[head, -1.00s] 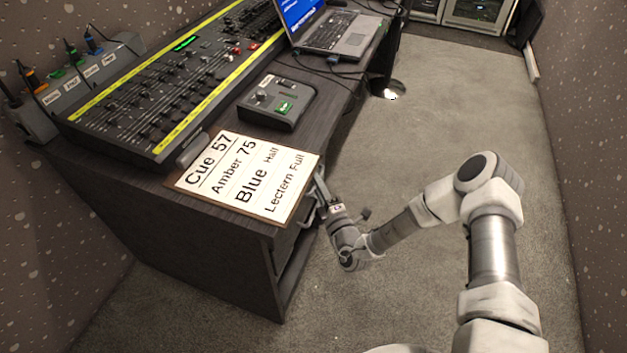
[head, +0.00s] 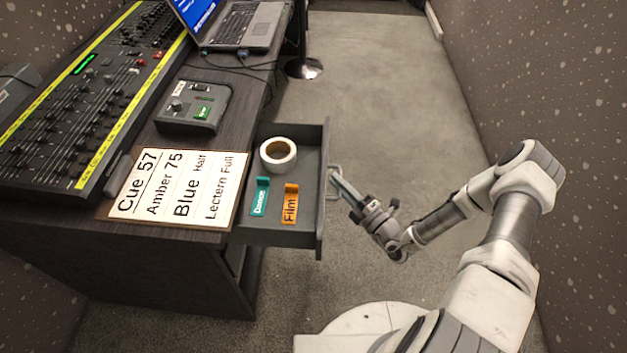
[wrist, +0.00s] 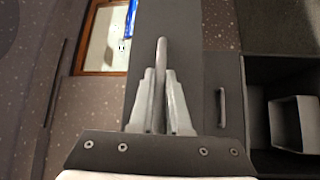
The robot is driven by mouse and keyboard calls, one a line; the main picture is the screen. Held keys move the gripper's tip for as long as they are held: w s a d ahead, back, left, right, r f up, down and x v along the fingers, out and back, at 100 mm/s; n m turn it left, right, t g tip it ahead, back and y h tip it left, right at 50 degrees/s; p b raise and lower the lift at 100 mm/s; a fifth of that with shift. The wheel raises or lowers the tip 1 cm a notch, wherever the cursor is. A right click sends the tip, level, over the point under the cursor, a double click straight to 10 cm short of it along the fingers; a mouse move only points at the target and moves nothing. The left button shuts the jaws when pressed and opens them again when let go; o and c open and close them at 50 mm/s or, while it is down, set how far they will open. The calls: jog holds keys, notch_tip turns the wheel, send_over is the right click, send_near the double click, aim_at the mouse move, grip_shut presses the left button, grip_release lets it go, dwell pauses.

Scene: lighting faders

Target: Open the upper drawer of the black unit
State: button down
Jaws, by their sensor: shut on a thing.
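The upper drawer (head: 321,222) of the black unit (head: 190,275) stands well open, pulled out to the right in the head view. Inside it lie a roll of white tape (head: 278,153), a teal tag (head: 260,197) and an orange tag (head: 290,204). My gripper (head: 335,174) is at the drawer's front and is shut on its bar handle (head: 331,186). In the wrist view the handle (wrist: 161,55) runs between the two fingers of my gripper (wrist: 160,90). The fingers hide part of it.
A lower drawer handle (wrist: 221,107) shows in the wrist view, beside an open compartment with a grey box-like thing (wrist: 294,122). A cue card (head: 180,187), small control box (head: 194,106), fader desk (head: 75,110) and laptop (head: 235,25) are on top. Carpet (head: 385,100) is clear to the right.

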jog(key=shift+s+d, duration=0.2)
jog(key=shift+d, duration=2.05)
jog(key=c, duration=0.9)
grip_release()
jog(key=p+v, duration=0.1)
jog(key=v, duration=1.6)
jog(key=shift+s+d+f, duration=0.15)
